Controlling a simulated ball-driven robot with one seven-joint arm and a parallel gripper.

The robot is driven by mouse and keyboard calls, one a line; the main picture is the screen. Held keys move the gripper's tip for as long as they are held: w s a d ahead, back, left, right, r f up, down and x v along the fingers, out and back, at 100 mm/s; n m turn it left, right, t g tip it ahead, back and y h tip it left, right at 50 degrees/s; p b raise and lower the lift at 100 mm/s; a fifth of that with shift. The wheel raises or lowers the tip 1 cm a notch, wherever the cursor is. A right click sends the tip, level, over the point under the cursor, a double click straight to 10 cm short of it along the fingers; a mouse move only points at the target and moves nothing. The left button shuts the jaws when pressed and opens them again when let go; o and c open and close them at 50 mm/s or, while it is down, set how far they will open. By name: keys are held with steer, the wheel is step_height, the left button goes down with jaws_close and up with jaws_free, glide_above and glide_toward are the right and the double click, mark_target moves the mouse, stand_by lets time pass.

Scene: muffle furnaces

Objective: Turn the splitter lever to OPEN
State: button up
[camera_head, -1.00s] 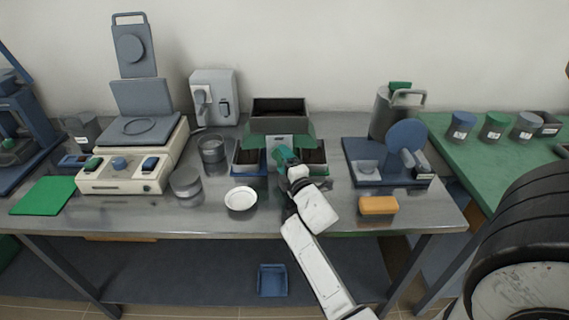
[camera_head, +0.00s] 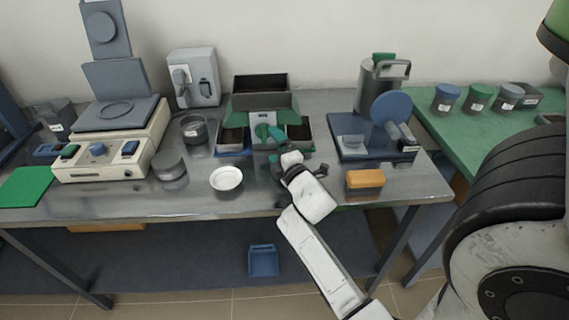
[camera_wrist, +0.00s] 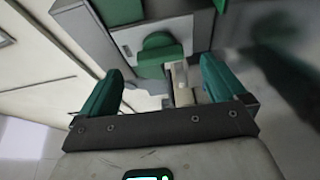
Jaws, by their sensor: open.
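The splitter stands at the middle of the bench in the head view, with a dark open hopper (camera_head: 261,91) on top and a green body. Its pale front plate carries a round green lever hub (camera_head: 262,132). In the wrist view the green hub (camera_wrist: 158,54) lies ahead, with a pale lever-like bar (camera_wrist: 180,82) beside it. My gripper (camera_wrist: 163,68) is open, its teal fingers apart on either side of the hub and bar in the picture. I cannot tell if either finger touches. The lever's marking is not readable. In the head view my gripper (camera_head: 279,138) is just in front of the splitter.
A white dish (camera_head: 226,179) and a grey container (camera_head: 169,165) stand left of my arm. An orange-topped block (camera_head: 365,180) and a blue-based device (camera_head: 378,145) stand to the right. Dark sample bins flank the splitter's lower front.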

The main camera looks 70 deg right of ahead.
steer(key=b+v, duration=0.1)
steer(key=v, duration=0.5)
steer(key=shift+s+a, duration=0.2)
stand_by(0.5)
